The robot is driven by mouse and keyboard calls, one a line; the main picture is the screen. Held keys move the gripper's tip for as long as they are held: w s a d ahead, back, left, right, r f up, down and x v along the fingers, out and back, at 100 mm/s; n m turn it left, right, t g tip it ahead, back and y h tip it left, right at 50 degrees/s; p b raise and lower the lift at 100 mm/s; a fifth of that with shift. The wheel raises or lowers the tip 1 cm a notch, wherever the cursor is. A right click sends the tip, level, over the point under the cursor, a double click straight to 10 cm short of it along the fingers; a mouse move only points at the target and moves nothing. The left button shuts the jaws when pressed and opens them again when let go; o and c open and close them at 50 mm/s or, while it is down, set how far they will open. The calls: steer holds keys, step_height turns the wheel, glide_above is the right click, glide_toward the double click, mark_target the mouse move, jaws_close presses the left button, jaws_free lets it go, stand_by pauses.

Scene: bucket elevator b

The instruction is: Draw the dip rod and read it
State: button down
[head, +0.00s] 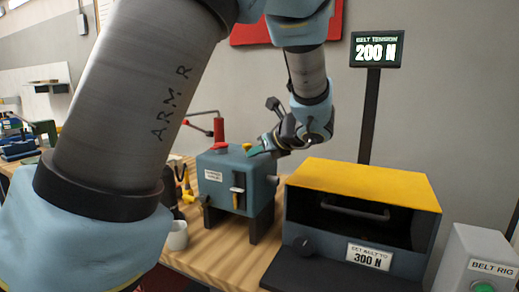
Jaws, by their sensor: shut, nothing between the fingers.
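The blue-grey housing (213,172) stands on dark legs on the wooden bench, mid-picture. Its front carries a small white label and a dark upright slot (238,192). A red cap (220,148) and a small yellow piece (247,147) sit on its top; I cannot tell whether the yellow piece is the dip rod's handle. No drawn rod or readable scale is visible.
Right of the housing stands a yellow-topped box (365,183) with a plate reading "300 N". A display (377,50) above reads "200 N". A grey "BELT RIG" box (475,262) is at far right. A white cup (177,236) stands left. My arm covers much of the left.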

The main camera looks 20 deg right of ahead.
step_height(320, 180, up, 10)
steer(key=p, duration=0.8)
steer(key=shift+p, duration=0.35)
steer(key=shift+r, duration=0.1)
